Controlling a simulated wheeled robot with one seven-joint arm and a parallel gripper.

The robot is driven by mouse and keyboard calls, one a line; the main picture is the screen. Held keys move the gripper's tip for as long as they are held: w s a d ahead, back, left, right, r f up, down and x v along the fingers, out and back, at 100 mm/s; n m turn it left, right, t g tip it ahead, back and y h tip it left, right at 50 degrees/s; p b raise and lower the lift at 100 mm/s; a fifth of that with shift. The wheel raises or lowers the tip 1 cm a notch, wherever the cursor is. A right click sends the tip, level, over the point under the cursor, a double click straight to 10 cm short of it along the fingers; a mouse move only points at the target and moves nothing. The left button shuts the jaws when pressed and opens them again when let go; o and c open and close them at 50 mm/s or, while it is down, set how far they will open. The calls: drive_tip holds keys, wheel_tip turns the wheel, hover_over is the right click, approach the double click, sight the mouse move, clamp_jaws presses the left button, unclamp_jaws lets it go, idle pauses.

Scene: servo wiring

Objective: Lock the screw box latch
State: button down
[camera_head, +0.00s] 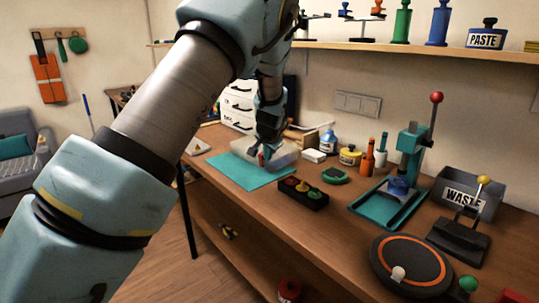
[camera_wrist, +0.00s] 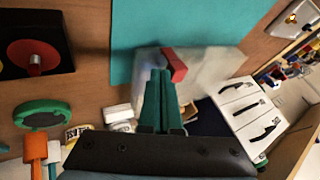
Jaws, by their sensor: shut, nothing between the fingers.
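The screw box is a pale translucent box (camera_head: 285,158) at the back edge of the teal mat; it also shows in the wrist view (camera_wrist: 215,66). Its red latch (camera_wrist: 174,65) is on the side facing the mat. My gripper (camera_head: 263,150) points down at the box. In the wrist view the green fingers (camera_wrist: 160,75) are together and empty, with their tips right beside the red latch. I cannot tell whether they touch it. Whether the latch is fastened is unclear, and the fingers hide part of the box.
The teal mat (camera_head: 236,172) is bare in front of the box. A black panel with coloured buttons (camera_head: 303,193) lies to the right. White drawers (camera_head: 238,104) stand behind. Bottles, a teal press (camera_head: 404,165) and a waste bin (camera_head: 467,195) fill the right side.

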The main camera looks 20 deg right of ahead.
drive_tip(key=shift+w+a+b, duration=0.2)
drive_tip(key=shift+w+a, duration=0.05)
drive_tip(key=shift+w, duration=0.45)
drive_tip(key=shift+w+a+b, duration=0.2)
drive_tip(key=shift+w+a, duration=0.05)
drive_tip(key=shift+w, duration=0.4)
drive_tip(key=shift+s+d, duration=0.1)
drive_tip(key=shift+s, duration=0.05)
